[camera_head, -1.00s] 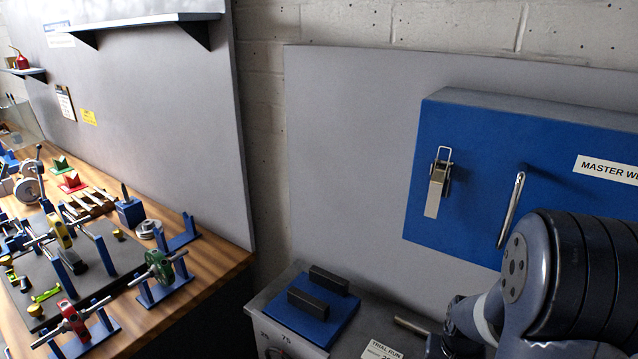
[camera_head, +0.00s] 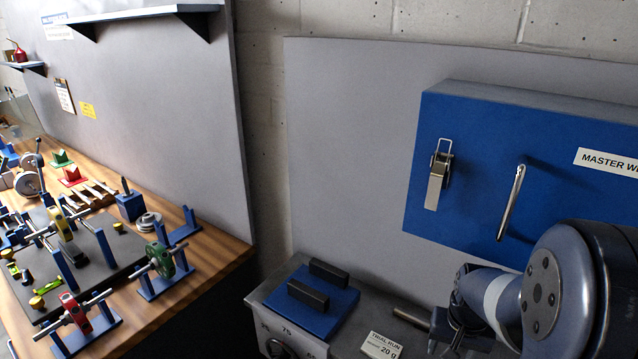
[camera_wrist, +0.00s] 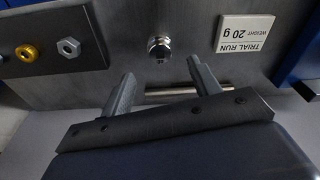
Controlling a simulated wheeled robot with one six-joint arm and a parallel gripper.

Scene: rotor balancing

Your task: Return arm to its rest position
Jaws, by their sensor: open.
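My arm (camera_head: 560,290) fills the lower right of the head view, bent in front of the blue cabinet. In that view its gripper end is at the bottom edge and hard to make out. In the wrist view my gripper (camera_wrist: 163,84) shows two grey fingers spread apart, with nothing held between them. A metal rod (camera_wrist: 172,91) shows beyond the fingers, lying across the gap. I cannot tell how far it is from the fingertips. The same rod (camera_head: 411,318) appears in the head view on the metal cabinet top, beside the arm.
A "TRIAL RUN 20 g" label (camera_head: 382,345) and a blue pad with two dark blocks (camera_head: 322,318) are on the metal top. A blue wall cabinet (camera_head: 480,150) stands behind my arm. A crowded workbench (camera_head: 215,262) is left.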

